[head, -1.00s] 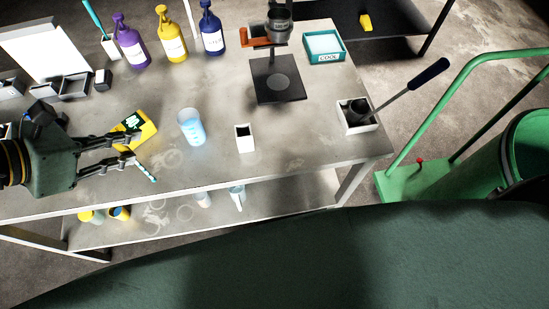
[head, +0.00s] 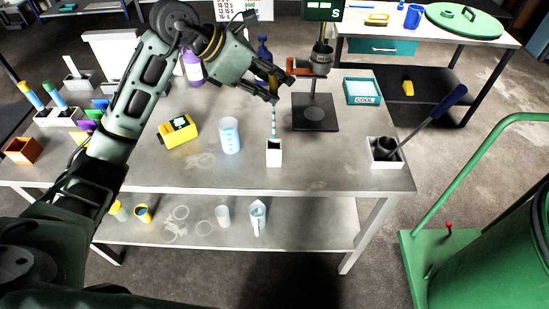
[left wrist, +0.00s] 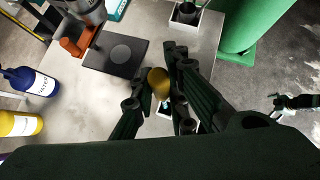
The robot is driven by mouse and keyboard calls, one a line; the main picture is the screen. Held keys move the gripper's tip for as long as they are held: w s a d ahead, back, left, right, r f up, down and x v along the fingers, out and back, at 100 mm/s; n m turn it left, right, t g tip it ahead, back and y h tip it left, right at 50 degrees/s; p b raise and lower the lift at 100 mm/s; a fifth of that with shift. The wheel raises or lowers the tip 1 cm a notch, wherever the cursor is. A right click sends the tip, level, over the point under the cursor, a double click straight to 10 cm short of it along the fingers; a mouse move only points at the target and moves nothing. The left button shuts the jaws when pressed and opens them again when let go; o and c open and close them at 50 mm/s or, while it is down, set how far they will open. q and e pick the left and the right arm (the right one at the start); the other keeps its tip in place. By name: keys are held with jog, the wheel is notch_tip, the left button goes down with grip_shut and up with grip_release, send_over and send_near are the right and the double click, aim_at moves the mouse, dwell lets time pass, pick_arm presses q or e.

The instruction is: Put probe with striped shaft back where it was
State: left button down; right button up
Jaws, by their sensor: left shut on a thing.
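My left gripper (head: 272,90) is shut on the yellow handle of the probe. The probe's teal-and-white striped shaft (head: 273,122) hangs down, close to vertical, over the white square holder (head: 274,155). Its lower end is at the holder's opening; I cannot tell how far inside it is. In the left wrist view the yellow handle (left wrist: 158,82) sits between the fingers, and the white holder (left wrist: 187,126) is partly hidden behind them. My right gripper (left wrist: 277,105) shows small at the right edge of that view, its fingers apart, away from the table.
A blue-marked beaker (head: 229,136) and yellow meter (head: 178,130) stand left of the holder. The disperser's dark base plate (head: 316,113) is close behind right. A white box (head: 384,155) with a dark cup and long-handled tool stands right. Bottles stand behind my arm.

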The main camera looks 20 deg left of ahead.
aim_at(274, 118)
pick_arm(q)
notch_tip(274, 118, down, 5)
jog(key=shift+d+p, duration=0.1)
jog(key=shift+p, duration=0.55)
jog(key=shift+f, duration=0.35)
notch_tip(274, 118, down, 3)
jog(key=shift+f+p, duration=0.2)
jog(key=shift+p, duration=0.3)
jog(key=shift+f, duration=0.3)
pick_arm(e)
jog(key=shift+s+d+r, duration=0.3)
jog(key=shift+s+r, duration=0.25)
jog(key=shift+s+d+r, duration=0.3)
jog(key=shift+s+r, duration=0.2)
jog(key=shift+r, duration=0.05)
pick_arm(q)
jog(key=shift+f, duration=0.2)
jog(key=c, duration=1.7)
grip_release()
jog(key=shift+c, duration=0.2)
pick_arm(e)
jog(key=shift+s+f, duration=0.2)
jog(key=shift+s, duration=0.1)
